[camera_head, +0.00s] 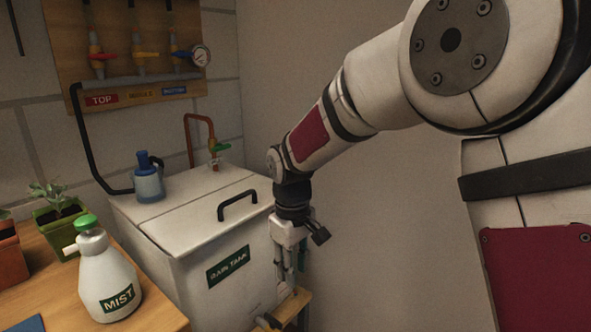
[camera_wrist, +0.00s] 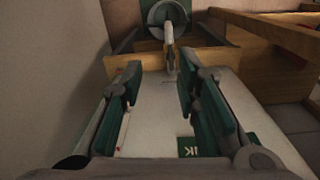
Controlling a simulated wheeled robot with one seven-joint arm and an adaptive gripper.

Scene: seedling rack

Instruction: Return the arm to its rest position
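My arm reaches in from the upper right of the head view, bent downward at the wrist. My gripper (camera_head: 290,272) hangs pointing down beside the front right of the white rain tank (camera_head: 235,240). In the wrist view my gripper (camera_wrist: 160,85) has its two green-padded fingers spread apart, with nothing held between them. The tank's white surface and part of its green label (camera_wrist: 188,147) show between and below the fingers. The exact gap between gripper and tank is hard to tell.
A wooden ledge (camera_head: 292,308) lies below the gripper. A mist bottle (camera_head: 107,280) and potted seedling (camera_head: 62,220) stand on the left bench. A blue-topped bottle (camera_head: 148,180) is on the tank lid, near its black handle (camera_head: 238,204). Valves (camera_head: 140,62) line the wall board.

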